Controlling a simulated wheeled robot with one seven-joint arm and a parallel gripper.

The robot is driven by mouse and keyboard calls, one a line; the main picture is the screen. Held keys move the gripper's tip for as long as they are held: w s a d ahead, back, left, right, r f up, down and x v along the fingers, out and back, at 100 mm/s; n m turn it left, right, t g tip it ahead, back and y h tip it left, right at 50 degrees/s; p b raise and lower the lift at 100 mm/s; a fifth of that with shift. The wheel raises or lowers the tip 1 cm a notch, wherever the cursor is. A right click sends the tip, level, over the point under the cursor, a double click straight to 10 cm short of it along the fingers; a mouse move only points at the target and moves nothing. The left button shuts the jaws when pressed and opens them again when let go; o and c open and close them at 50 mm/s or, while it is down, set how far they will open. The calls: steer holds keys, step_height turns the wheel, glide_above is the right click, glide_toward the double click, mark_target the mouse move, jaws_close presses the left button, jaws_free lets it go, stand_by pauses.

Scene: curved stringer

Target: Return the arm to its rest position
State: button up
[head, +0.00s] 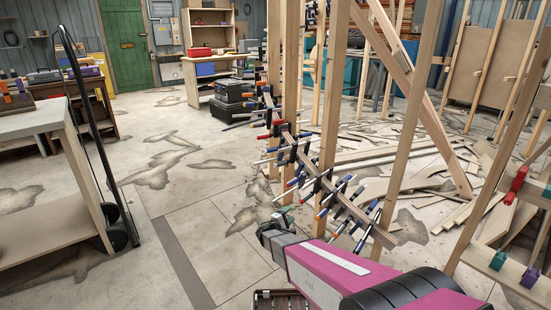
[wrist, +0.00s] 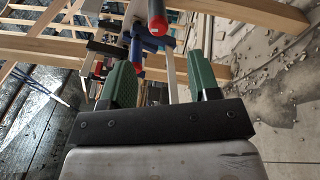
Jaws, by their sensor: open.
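My arm reaches in from the bottom right of the head view, with a magenta link. My gripper (head: 283,214) is at its far end, just left of the row of clamps. In the wrist view my gripper (wrist: 164,78) has its two green fingers spread wide apart. Clamps with red and blue handles (wrist: 157,22) show beyond and between the fingers. I cannot tell how close they are, but the fingers are not closed on them. The row of clamps (head: 318,180) runs along a curved wooden stringer between upright posts.
Wooden posts (head: 334,95) and a diagonal brace (head: 425,105) stand close to my arm. A cart with a black handle (head: 82,125) is at left. Loose boards (head: 480,205) lie on the right floor. A workbench (head: 195,80) is behind. The floor at centre left is open.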

steer(key=s+d+r+m+g+y, duration=0.1)
steer(key=s+d+r+m+g, duration=0.2)
steer(key=s+d+m+g, duration=0.25)
steer(key=s+d+r+m+g+y, duration=0.25)
steer(key=s+d+g, duration=0.25)
steer(key=s+d, duration=0.25)
steer(key=s+a+r+m+g+y, duration=0.1)
steer(key=s+a+r+m+y, duration=0.1)
steer(key=s+y, duration=0.3)
steer(key=s+a+r+m+g+y, duration=0.2)
steer(key=s+r+y, duration=0.2)
steer(key=s, duration=0.5)
steer(key=shift+r+m+y, duration=0.3)
steer(key=shift+r+y, duration=0.05)
steer(key=shift+r, duration=0.45)
steer(key=shift+s, duration=0.1)
